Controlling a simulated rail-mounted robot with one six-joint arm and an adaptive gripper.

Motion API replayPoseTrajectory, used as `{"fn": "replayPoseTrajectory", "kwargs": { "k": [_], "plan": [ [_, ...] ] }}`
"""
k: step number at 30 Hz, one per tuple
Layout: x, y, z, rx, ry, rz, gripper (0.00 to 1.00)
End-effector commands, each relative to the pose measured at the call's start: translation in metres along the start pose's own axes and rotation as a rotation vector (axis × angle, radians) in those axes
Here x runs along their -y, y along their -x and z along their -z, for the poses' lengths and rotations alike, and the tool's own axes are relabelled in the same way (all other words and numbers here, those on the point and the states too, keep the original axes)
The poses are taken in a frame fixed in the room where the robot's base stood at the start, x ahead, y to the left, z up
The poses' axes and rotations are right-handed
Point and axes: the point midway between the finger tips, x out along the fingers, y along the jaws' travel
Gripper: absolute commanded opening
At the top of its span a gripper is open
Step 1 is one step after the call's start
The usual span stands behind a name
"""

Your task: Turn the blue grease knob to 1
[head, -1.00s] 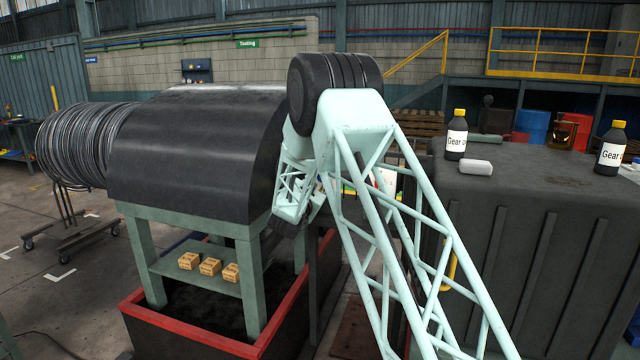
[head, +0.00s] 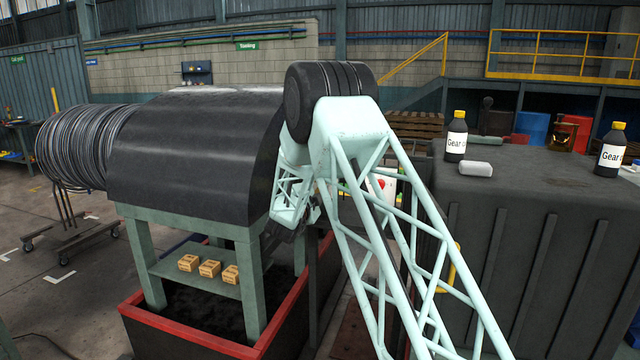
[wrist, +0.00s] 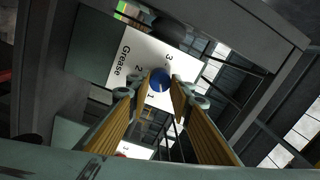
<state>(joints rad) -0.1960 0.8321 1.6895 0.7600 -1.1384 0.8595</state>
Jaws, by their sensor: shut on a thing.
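The blue grease knob (wrist: 160,79) is in the wrist view, on a white panel (wrist: 120,62) marked "Grease" with the numbers 1, 2 and 3. The panel looks tilted in this view. My gripper (wrist: 159,90) has its two yellow-sided fingers on either side of the knob and is shut on it. The fingers partly cover the knob, and I cannot make out which number it points to. In the head view my arm hides the knob.
A dark frame (wrist: 255,25) runs close around the panel in the wrist view. In the head view, the black drum cover (head: 195,145) stands left of my arm. A dark ribbed cabinet (head: 535,235) bearing bottles stands to the right.

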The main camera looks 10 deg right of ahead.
Motion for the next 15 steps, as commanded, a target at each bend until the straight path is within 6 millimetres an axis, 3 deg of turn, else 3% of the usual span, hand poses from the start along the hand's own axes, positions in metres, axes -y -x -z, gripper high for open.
{"fn": "replayPoseTrajectory", "kwargs": {
  "k": [15],
  "plan": [
    [-0.0014, 0.0002, -0.0015, -0.016, -0.375, 0.002, 0.1]
  ]
}}
